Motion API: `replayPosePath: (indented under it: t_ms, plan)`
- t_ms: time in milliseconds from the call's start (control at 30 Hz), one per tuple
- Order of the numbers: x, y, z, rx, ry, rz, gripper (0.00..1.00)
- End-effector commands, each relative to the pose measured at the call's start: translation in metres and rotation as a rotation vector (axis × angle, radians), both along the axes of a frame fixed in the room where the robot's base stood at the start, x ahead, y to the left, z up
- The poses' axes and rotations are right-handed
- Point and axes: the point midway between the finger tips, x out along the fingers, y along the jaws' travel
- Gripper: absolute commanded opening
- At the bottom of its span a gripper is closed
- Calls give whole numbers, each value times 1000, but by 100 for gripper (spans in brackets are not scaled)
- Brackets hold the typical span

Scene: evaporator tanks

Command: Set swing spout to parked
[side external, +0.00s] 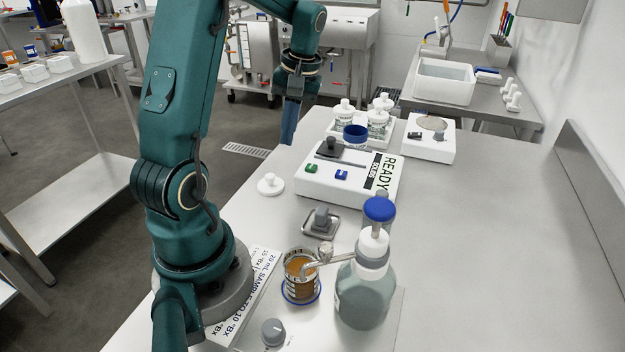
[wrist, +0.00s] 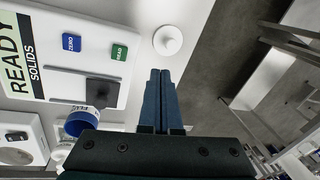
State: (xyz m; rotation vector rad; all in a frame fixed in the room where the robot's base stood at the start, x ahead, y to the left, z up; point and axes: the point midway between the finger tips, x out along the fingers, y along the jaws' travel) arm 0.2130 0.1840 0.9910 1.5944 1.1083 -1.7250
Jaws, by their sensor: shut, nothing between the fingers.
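The swing spout (side external: 330,258) is a grey-white tube on the dispenser head of a blue-green bottle (side external: 362,297) in the side external view. It points left, and its tip is over or beside a glass (side external: 301,268) of amber liquid; I cannot tell exactly which. The glass stands in a blue ring. The dispenser has a blue cap (side external: 379,209). My gripper (side external: 288,138) is shut and empty, pointing down beside the table's far left edge, well away from the spout. In the wrist view its fingers (wrist: 160,75) are together. The spout is not in the wrist view.
A white instrument (side external: 345,180) labelled READY SOLIDS, with green and blue buttons, stands between my gripper and the bottle. The table's right side is clear.

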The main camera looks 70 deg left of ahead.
Motion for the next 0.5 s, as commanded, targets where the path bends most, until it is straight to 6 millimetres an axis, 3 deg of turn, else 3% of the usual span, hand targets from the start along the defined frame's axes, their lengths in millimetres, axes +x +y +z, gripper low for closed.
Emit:
replayPosePath:
  t_ms: [100,233,333,500]
  plan:
    - [-2,-59,23,-245,43,137,0]
    - [-4,-115,59,-500,102,212,0]
    - [-6,-145,87,-651,145,226,0]
    - [-11,-167,115,-781,189,222,0]
